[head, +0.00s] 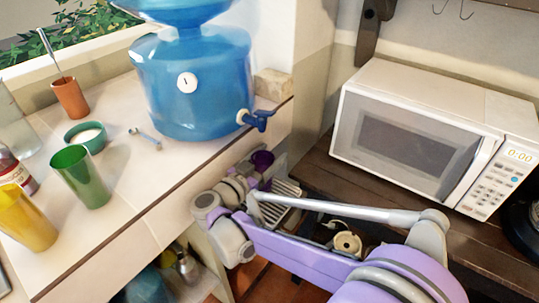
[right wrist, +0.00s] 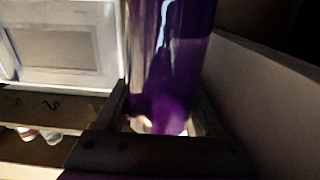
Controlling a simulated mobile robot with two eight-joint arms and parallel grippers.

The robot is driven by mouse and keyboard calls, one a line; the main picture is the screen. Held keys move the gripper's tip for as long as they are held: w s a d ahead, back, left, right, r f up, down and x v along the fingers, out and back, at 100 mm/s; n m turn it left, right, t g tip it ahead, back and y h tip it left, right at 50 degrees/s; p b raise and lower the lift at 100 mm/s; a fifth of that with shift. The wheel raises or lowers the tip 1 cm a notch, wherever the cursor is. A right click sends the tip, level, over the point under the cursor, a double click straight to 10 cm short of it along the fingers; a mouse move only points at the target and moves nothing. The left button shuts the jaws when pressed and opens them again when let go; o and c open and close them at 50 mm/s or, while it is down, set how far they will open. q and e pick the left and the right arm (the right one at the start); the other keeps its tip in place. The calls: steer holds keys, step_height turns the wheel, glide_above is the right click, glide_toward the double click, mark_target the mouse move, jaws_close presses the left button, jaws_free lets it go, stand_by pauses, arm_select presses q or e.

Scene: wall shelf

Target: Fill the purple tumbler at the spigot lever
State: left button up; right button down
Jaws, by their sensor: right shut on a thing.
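The purple tumbler (head: 262,159) is held in my right gripper (head: 264,176), just off the counter's edge. It looks roughly upright and sits below the spigot in the picture; whether it is directly under the outlet I cannot tell. In the right wrist view the tumbler (right wrist: 170,60) stands large between the two fingers of the gripper (right wrist: 160,122). Its inside is hidden. The blue spigot lever (head: 257,119) sticks out to the right from the base of the blue water dispenser (head: 195,85). No water stream shows. My left gripper is out of view.
A green cup (head: 80,177), a yellow cup (head: 27,219), a teal bowl (head: 86,137) and a terracotta cup (head: 70,97) stand on the counter (head: 128,205). A white microwave (head: 420,130) sits on the dark shelf to the right.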

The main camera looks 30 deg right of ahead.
steer(key=shift+f+b, duration=0.4)
steer(key=shift+f, duration=0.25)
steer(key=shift+c, duration=1)
jaws_free()
steer(key=shift+s, duration=0.1)
steer(key=shift+o, duration=1)
steer(key=shift+f, duration=0.1)
steer(key=v, duration=1)
steer(key=shift+s+a+p, duration=0.2)
steer(key=shift+a+p, duration=0.1)
steer(key=shift+a, duration=0.05)
